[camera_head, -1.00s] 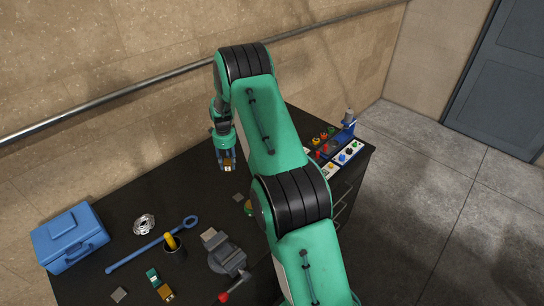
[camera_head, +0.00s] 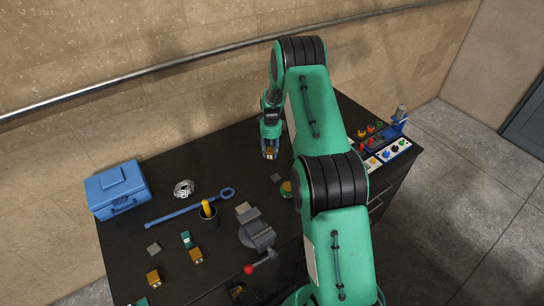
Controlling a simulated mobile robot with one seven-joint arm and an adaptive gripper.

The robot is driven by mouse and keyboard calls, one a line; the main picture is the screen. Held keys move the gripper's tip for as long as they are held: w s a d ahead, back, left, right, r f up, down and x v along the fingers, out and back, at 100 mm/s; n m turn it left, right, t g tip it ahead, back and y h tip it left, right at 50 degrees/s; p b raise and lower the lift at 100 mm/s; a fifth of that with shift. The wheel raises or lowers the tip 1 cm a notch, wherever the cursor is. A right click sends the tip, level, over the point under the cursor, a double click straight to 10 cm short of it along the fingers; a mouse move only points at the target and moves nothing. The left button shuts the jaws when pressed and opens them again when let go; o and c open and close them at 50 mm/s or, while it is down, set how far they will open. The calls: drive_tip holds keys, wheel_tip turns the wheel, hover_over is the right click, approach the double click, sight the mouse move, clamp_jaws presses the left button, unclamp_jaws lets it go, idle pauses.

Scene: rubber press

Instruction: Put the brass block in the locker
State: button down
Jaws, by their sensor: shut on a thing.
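My gripper (camera_head: 270,154) is shut on a small brass-coloured block (camera_head: 271,151) with a dark part. It holds it above the back of the black workbench (camera_head: 160,215), below the wall rail. The fingers partly hide the block, and I cannot tell the gap to the bench top. Two similar orange-brown blocks, one at the front (camera_head: 153,278) and one beside a teal piece (camera_head: 196,256), stand on the bench. No locker can be made out for sure; a blue-grey door panel (camera_head: 526,118) is cut off at the right edge.
On the bench are a blue toolbox (camera_head: 118,188), a blue wrench (camera_head: 190,208), a cup with a yellow item (camera_head: 209,214), a vise (camera_head: 257,232) and a silver disc (camera_head: 184,188). A control panel (camera_head: 385,153) sits at the right end. Grey floor (camera_head: 460,190) is clear to the right.

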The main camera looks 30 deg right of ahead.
sight(271, 157)
drive_tip(key=shift+w+f, duration=0.1)
drive_tip(key=shift+f, duration=0.05)
drive_tip(key=shift+f+p, duration=0.3)
drive_tip(key=shift+f, duration=1.55)
drive_tip(key=shift+f, duration=0.15)
drive_tip(key=c, duration=1.1)
unclamp_jaws()
drive_tip(key=shift+d+r+b, duration=0.1)
drive_tip(key=shift+r+b, duration=0.8)
drive_tip(key=shift+r, duration=5.2)
